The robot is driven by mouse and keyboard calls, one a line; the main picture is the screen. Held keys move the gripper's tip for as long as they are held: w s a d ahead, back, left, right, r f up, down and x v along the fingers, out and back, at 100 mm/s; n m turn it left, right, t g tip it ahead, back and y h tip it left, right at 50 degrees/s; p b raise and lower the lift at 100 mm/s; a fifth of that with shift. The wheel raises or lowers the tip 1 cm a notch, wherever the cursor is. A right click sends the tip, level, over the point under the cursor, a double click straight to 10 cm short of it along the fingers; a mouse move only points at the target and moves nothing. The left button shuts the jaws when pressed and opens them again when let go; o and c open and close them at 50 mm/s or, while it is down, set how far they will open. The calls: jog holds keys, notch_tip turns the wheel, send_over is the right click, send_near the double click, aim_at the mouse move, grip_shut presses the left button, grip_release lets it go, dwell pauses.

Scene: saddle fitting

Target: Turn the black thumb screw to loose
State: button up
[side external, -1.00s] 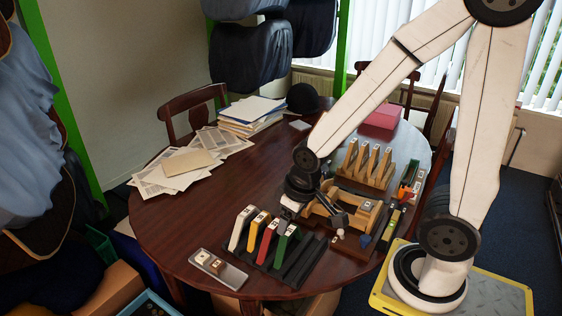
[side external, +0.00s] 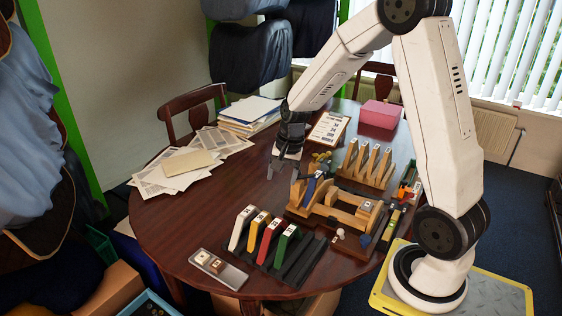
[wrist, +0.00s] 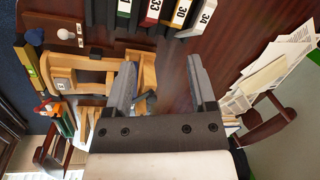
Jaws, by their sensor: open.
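My gripper (side external: 284,174) is open and empty. It points down above the table, behind and left of the wooden fixture (side external: 345,212). In the wrist view its two fingers (wrist: 160,66) stand wide apart with bare table between their tips. The fixture shows left of the fingers there, partly hidden by the left finger. A dark blue piece (side external: 312,188) leans at the fixture's left end.
Numbered white, yellow, red and green pieces (side external: 264,232) stand in a black rack in front. A wooden rack (side external: 366,165) and a printed board (side external: 329,128) are behind. A small tray (side external: 218,269) lies front left. Papers (side external: 190,162) lie on the left. The table's middle left is clear.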

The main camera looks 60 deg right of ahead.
jog(key=w+d+f+m+t+y, duration=0.1)
jog(key=w+d+f+m+y, duration=0.1)
jog(key=d+m, duration=1.1)
jog(key=d, duration=0.6)
jog(key=shift+w+d+f+m, duration=0.15)
jog(key=shift+w+d+m, duration=0.05)
jog(key=shift+d+m, duration=0.2)
jog(key=shift+f, duration=0.1)
jog(key=shift+x, duration=3.8)
jog(key=shift+w+a, duration=0.15)
jog(key=shift+w, duration=0.05)
grip_shut()
